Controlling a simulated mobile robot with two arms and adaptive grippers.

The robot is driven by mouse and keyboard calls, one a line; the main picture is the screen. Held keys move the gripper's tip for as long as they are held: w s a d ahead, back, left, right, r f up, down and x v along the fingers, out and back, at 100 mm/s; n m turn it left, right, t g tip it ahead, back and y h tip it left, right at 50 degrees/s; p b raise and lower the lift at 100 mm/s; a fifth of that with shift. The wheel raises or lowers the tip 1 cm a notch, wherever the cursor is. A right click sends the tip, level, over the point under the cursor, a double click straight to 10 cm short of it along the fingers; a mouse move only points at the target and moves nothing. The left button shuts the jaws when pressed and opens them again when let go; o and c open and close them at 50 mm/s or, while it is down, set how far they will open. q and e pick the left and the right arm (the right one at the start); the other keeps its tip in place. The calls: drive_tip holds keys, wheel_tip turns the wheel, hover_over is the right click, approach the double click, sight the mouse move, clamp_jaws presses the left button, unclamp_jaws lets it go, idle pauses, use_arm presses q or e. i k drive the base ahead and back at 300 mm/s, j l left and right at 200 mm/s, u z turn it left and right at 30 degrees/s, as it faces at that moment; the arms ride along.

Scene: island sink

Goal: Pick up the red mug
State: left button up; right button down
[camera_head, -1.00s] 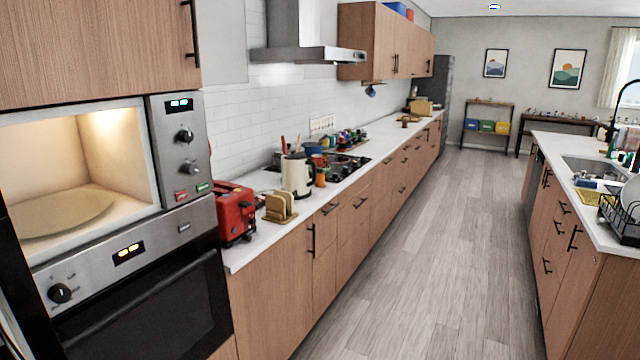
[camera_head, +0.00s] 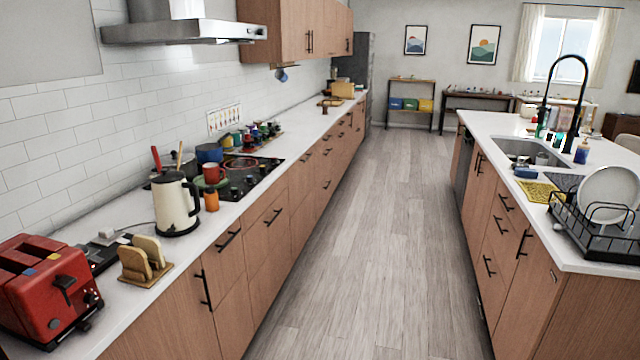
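A small red mug (camera_head: 213,172) stands on the left counter, at the near end of the black cooktop (camera_head: 244,178). It sits behind a small orange jar (camera_head: 211,200) and to the right of the cream kettle (camera_head: 177,204). A blue pot (camera_head: 209,153) is just behind it. Something green shows around its base, too small to tell what. Neither of my grippers is in view.
A red toaster (camera_head: 48,292) and a toast rack (camera_head: 144,260) stand on the near left counter. The island with sink (camera_head: 531,152) and dish rack (camera_head: 600,220) is on the right. The grey floor (camera_head: 365,235) between is clear.

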sight(211, 170)
drive_tip(key=i, duration=1.95)
